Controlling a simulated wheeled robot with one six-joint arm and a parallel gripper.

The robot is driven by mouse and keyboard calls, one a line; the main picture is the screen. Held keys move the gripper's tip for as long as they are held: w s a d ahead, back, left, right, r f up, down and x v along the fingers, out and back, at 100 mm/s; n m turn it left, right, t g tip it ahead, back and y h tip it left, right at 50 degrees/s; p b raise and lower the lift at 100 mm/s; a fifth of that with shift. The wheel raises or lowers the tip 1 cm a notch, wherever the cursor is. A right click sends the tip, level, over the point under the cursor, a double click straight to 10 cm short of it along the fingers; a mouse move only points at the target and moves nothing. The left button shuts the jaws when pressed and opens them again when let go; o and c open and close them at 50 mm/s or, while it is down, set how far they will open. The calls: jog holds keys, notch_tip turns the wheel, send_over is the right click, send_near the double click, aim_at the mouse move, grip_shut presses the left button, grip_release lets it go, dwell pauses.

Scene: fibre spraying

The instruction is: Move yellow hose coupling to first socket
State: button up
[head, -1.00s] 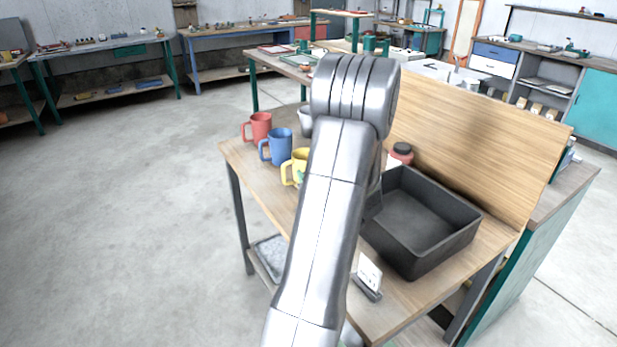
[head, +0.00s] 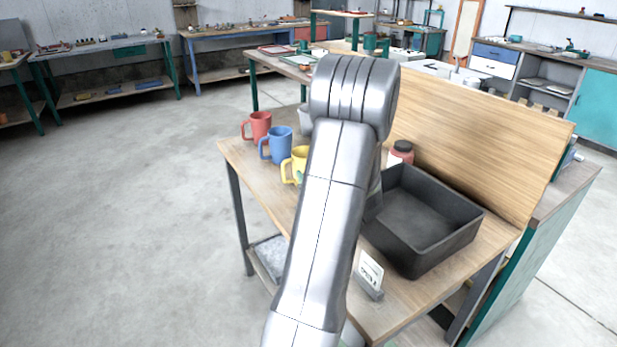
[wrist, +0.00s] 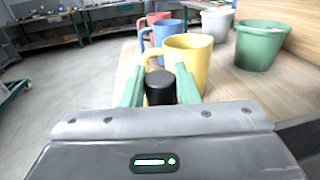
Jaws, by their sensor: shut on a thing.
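My gripper (wrist: 160,90) has two green fingers on either side of a black cylinder (wrist: 160,88), shut on it. Its lower part is hidden by the gripper body. A yellow mug (wrist: 190,62) stands just beyond the fingers, its handle towards the left; whether it touches them I cannot tell. In the head view the yellow mug (head: 299,160) is partly hidden by my arm, and most of my gripper is hidden too. I recognise no yellow hose coupling and no socket in either view.
A blue mug (head: 279,146) and a red mug (head: 261,125) stand beyond the yellow one. A green pot (wrist: 260,48) and a grey pot (wrist: 217,23) stand to the right. A black tray (head: 458,240), a red-capped jar (head: 401,152) and a card holder (head: 369,275) share the table.

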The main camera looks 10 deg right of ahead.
jog(key=shift+f+b, duration=0.6)
jog(key=shift+b, duration=0.05)
jog(key=shift+r, duration=0.2)
jog(key=shift+r+p, duration=0.45)
jog(key=shift+r, duration=0.25)
jog(key=shift+b, duration=0.85)
dwell(1.3)
jog(key=shift+f+b, duration=0.85)
jog(key=shift+f, duration=0.05)
jog(key=o, duration=1.1)
jog(key=shift+o, duration=0.2)
notch_tip(320, 180, up, 10)
jog(key=shift+r+p, duration=0.1)
jog(key=shift+p, duration=0.2)
